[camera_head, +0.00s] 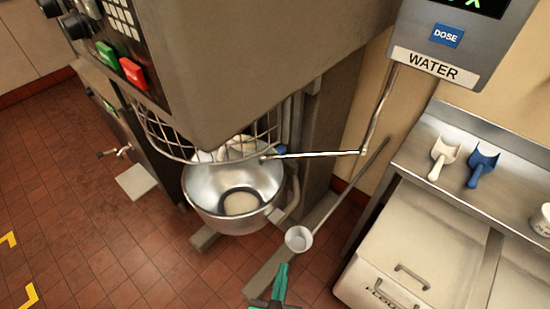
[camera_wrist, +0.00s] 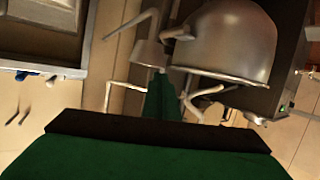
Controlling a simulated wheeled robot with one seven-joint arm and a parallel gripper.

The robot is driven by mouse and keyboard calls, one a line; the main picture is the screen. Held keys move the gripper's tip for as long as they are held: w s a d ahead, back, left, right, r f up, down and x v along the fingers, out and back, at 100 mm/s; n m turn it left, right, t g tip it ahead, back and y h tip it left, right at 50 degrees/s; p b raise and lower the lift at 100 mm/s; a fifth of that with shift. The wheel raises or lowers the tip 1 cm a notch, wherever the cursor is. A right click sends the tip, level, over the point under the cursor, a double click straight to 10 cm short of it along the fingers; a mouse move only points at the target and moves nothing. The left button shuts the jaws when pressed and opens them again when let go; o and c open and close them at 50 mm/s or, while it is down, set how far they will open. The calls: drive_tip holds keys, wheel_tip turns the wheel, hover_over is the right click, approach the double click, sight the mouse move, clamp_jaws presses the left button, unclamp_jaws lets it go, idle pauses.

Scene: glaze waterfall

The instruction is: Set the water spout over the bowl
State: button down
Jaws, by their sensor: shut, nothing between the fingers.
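The water spout (camera_head: 315,155) is a thin jointed metal pipe. It hangs from the WATER dispenser (camera_head: 437,62), bends at an elbow and runs left, with its tip over the right part of the bowl opening in the head view. The steel mixer bowl (camera_head: 237,190) has a pale round patch at its bottom; its outside shows in the wrist view (camera_wrist: 230,45). My green gripper (camera_head: 281,272) is shut and empty, low in front of the bowl and apart from the spout. In the wrist view, its fingers (camera_wrist: 161,90) point toward the bowl area.
A white cup-like piece with a long rod (camera_head: 299,238) is just beyond my gripper. A counter with a white scoop (camera_head: 443,157) and blue scoop (camera_head: 482,165) stands right.

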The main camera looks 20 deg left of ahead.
drive_tip(key=w+a+r, duration=0.4)
drive_tip(key=w+a, duration=0.3)
drive_tip(key=w, duration=0.3)
drive_tip(key=m+t+h, duration=0.2)
drive_tip(key=m+h, duration=0.1)
approach(280, 152)
drive_tip(key=w, duration=0.4)
drive_tip(key=w+f, duration=0.1)
drive_tip(key=w, duration=0.1)
drive_tip(key=shift+w+d, duration=0.15)
drive_tip(key=shift+w, duration=0.05)
